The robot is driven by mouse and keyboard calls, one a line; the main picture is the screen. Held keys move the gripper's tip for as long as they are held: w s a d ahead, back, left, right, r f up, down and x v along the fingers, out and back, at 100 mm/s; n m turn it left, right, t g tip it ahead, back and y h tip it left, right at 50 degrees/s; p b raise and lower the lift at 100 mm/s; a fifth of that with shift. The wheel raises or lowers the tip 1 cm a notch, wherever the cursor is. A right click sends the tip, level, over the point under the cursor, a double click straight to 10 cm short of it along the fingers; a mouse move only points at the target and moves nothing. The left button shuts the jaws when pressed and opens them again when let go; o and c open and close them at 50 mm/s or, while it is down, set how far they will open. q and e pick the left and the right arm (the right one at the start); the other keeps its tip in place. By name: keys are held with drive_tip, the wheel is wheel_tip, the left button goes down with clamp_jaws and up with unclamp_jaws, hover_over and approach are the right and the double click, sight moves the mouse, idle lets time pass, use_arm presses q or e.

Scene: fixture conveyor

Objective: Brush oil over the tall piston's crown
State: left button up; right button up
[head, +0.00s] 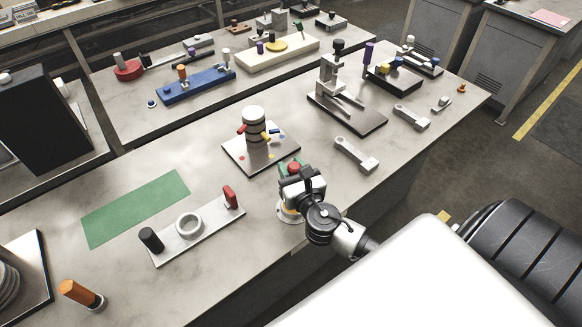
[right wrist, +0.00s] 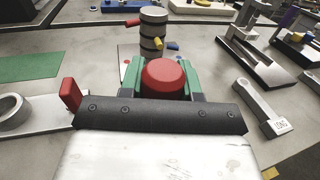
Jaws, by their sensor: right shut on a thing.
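A tall upright cylinder with a pale flat top and dark bands, which looks like the tall piston (head: 254,119), stands on a square light plate. Red, yellow and blue pegs stick out around it. It also shows in the right wrist view (right wrist: 152,34), beyond my fingers. My right gripper (head: 292,174) is shut on a red rounded knob (right wrist: 163,76), held between green finger pads. What the knob joins to is hidden. No brush bristles show. My left gripper is not in view.
A plate with a black cylinder, a grey ring and a red block (head: 230,196) lies left of my gripper. A green mat (head: 136,208) lies beyond it. Grey wrench-like bars (head: 355,154) and a press-like stand (head: 345,112) are to the right. The table front edge is close.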

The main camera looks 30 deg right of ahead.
idle(0.6)
drive_tip(key=shift+f+b, duration=0.4)
drive_tip(key=shift+f, duration=0.1)
idle(1.1)
wheel_tip(320, 180, up, 7)
drive_tip(key=p, duration=0.7)
idle(0.8)
